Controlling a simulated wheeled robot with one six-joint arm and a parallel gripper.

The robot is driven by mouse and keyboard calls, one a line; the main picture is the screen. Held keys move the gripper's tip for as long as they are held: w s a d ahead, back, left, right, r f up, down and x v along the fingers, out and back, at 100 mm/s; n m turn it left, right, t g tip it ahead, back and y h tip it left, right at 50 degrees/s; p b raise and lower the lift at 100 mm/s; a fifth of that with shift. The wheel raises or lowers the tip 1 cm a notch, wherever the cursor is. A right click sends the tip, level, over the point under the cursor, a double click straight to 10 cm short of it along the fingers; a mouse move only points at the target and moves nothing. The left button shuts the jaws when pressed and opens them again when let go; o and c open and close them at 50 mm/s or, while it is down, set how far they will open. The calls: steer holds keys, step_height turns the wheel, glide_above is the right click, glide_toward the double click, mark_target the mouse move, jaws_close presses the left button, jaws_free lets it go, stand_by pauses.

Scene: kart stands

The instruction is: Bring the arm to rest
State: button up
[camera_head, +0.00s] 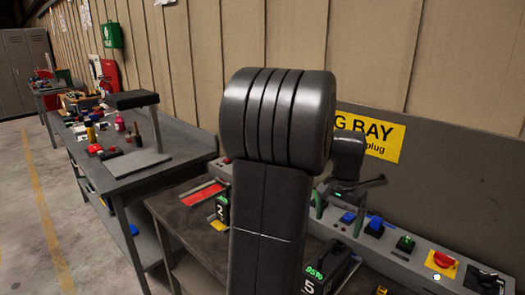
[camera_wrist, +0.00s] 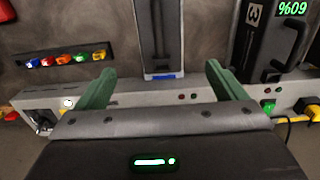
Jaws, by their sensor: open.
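My arm stands folded up in the middle of the head view, its dark ribbed joint and upper link close to the camera. My gripper (camera_head: 338,214) is partly hidden behind it, low over the bench with the charging bay. In the wrist view my gripper (camera_wrist: 160,67) has its two green fingers wide apart, with nothing held between them. Beyond the fingers is an upright dark slot with a blue-lit foot (camera_wrist: 164,75), apart from them as far as I can tell.
A black battery pack (camera_head: 328,270) with a green display stands at the bench front; a pack (camera_wrist: 265,45) shows right in the wrist view. Coloured switches (camera_head: 440,260) line the back ledge. A yellow sign (camera_head: 380,135) hangs behind. A cluttered grey bench (camera_head: 170,160) stands left; floor beyond is clear.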

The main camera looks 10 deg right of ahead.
mark_target(333, 254)
step_height(333, 254, down, 14)
steer(key=shift+r+p, duration=0.1)
steer(key=shift+p, duration=0.45)
steer(key=shift+w+d, duration=0.3)
steer(key=shift+d, duration=0.05)
steer(key=shift+s+a, duration=0.1)
